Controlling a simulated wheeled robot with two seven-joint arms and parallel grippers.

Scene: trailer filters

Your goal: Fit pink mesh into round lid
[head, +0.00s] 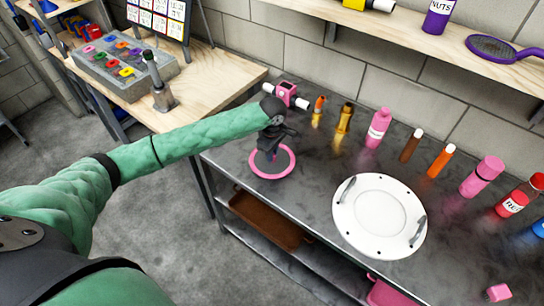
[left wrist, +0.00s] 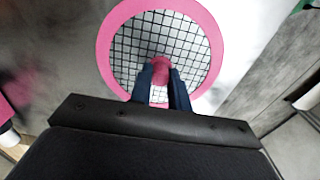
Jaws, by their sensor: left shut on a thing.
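The pink mesh (head: 289,164) is a round pink ring with a grid inside. My left gripper (head: 271,148) is shut on it, over the left end of the dark bench. In the left wrist view the mesh (left wrist: 104,47) fills the top middle, and the fingers (left wrist: 165,80) of my left gripper close on a pink knob at its centre. The round lid (head: 378,215) is a white disc with two grey handles and dark spots around its rim. It lies on the bench to the right of the mesh, apart from it. My right gripper is not in view.
Several bottles and tubes stand along the back of the dark bench (head: 318,200), including a pink bottle (head: 378,128). A pink clamp-like thing (head: 286,92) stands behind my left gripper. A wooden table (head: 205,85) is at left. Bare bench lies between mesh and lid.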

